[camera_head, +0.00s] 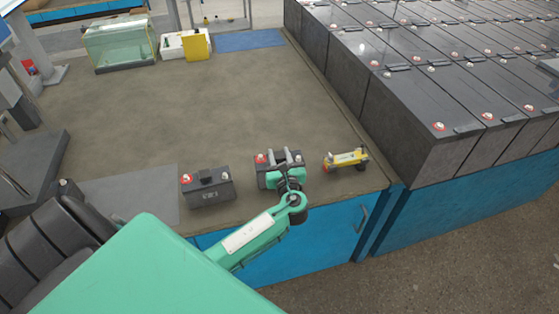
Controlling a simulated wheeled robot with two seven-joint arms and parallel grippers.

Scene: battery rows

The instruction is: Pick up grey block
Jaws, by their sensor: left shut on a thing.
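A dark grey block (264,179), shaped like a small battery with a red-ringed terminal on top, is near the front edge of the workbench. My left gripper (281,160) is over it and shut on its top; the gripper and wrist hide its right part. I cannot tell whether the block is touching the bench or slightly raised. A second, similar dark grey block (208,190) stands upright on the bench to the left, apart from the gripper. My right gripper is not in view.
A yellow tool (346,159) lies just right of the gripper. Rows of large dark batteries (430,115) stand on the right. A glass tank (119,45) and a yellow box (197,46) stand at the back. The middle of the workbench (220,105) is clear.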

